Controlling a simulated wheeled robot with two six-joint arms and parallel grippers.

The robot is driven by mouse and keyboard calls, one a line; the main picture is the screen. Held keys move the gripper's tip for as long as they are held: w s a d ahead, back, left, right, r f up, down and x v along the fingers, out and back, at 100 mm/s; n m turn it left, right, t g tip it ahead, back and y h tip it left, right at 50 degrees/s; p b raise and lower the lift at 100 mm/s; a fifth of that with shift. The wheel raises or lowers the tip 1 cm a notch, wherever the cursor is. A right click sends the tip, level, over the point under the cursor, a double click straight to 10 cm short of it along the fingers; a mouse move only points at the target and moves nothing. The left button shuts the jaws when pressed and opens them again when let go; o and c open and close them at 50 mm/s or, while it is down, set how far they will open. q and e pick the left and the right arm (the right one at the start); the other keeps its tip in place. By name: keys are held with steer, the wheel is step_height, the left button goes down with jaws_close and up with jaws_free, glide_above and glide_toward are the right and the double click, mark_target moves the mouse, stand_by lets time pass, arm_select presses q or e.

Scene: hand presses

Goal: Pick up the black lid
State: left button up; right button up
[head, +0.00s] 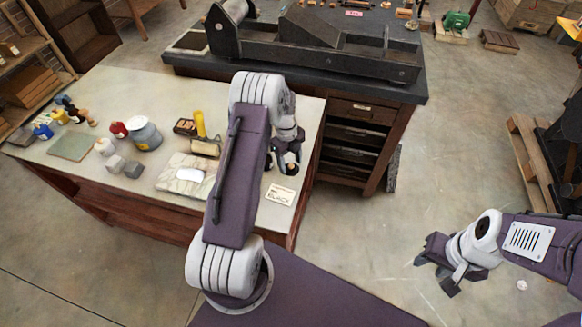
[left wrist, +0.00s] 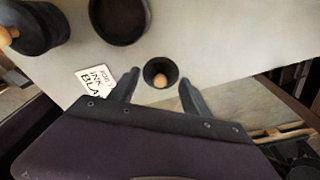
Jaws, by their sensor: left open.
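The black lid (left wrist: 149,68) is small and round with a light wooden knob. In the left wrist view it lies between my left gripper's fingertips (left wrist: 159,80), with a gap on both sides. In the head view the left gripper (head: 287,162) hangs over the right end of the pale table and mostly hides the lid. Its fingers are open. A wider open black pot (left wrist: 118,22) stands beside the lid. A card with "INK" and "BLA" on it (left wrist: 96,79) lies near the left finger. My right gripper (head: 450,268) is open and empty above the floor at right.
The pale table (head: 140,90) holds a marble slab (head: 170,183), a roller with a yellow handle (head: 203,140), a grey-blue tin (head: 145,135) and several bottles. A dark press (head: 315,50) stands on a dark bench behind. Another black, wooden-knobbed thing (left wrist: 35,25) shows in the wrist view.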

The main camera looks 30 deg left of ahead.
arm_select(q)
steer(key=shift+d+f, duration=0.1)
steer(key=shift+f, duration=0.3)
jaws_close()
steer(key=shift+s, duration=0.1)
